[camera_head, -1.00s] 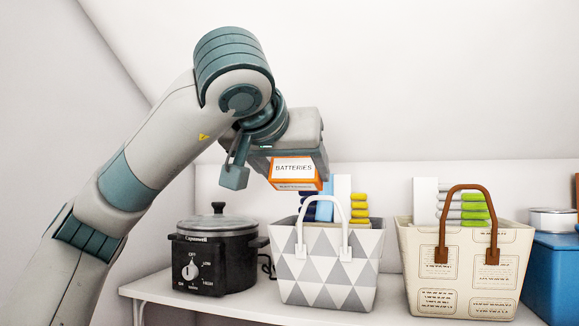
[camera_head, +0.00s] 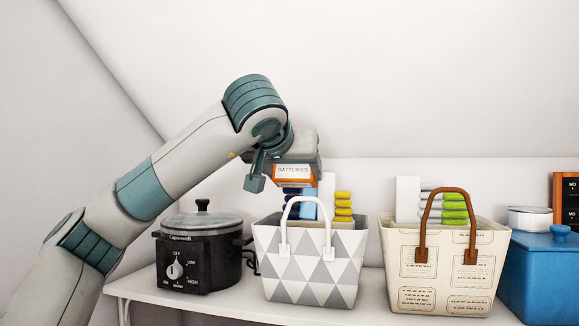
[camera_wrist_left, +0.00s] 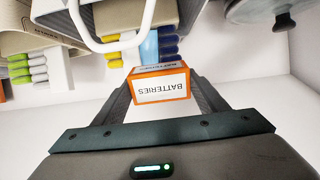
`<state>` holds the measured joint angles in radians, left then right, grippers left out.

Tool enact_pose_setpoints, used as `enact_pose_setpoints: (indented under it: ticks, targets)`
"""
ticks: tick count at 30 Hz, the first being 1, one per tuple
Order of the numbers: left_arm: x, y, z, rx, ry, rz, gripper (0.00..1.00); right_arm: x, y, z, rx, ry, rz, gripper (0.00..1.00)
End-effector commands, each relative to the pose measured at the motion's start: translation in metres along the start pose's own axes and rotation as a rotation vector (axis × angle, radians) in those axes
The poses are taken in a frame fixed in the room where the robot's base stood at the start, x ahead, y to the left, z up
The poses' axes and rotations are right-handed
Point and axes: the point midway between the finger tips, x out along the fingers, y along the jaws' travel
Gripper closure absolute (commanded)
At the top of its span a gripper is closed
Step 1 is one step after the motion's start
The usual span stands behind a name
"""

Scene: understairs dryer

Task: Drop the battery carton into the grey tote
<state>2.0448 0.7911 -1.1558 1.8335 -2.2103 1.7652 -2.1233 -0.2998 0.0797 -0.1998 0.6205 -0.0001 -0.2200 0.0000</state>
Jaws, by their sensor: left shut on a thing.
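The battery carton (camera_head: 293,172) is a small orange and white box marked BATTERIES. My left gripper (camera_wrist_left: 160,93) is shut on it, and the carton (camera_wrist_left: 162,86) shows between its two fingers in the left wrist view. The grey tote (camera_head: 310,270), patterned with grey and white triangles, stands on the shelf with its white handle raised. In the head view the carton is above the tote's rim, near the top of the handle. Whether the carton is directly over the opening is hard to tell. My right gripper is not in view.
A black slow cooker (camera_head: 200,255) stands left of the tote on the white shelf (camera_head: 190,300). A cream tote (camera_head: 445,270) with a brown handle and a blue box (camera_head: 545,270) stand to the right. A sloping white ceiling is above.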

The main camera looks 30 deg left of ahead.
Motion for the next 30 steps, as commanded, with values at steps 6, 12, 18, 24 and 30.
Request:
enact_pose_setpoints:
  ticks: [6,12,18,24,30]
  targets:
    - [0.015,0.0,0.013,0.001,0.001,0.0,0.62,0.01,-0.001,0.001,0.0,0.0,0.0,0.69]
    - [0.019,0.0,0.022,0.001,0.002,0.0,0.62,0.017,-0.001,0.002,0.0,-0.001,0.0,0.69]
    - [0.019,0.0,0.025,0.002,0.002,0.0,0.62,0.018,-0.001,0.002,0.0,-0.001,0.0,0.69]
    - [0.019,0.0,0.024,0.001,0.002,0.0,0.62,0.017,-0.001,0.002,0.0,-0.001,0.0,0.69]
    - [0.019,0.0,0.025,0.001,0.001,0.0,0.12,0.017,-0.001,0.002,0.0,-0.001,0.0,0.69]
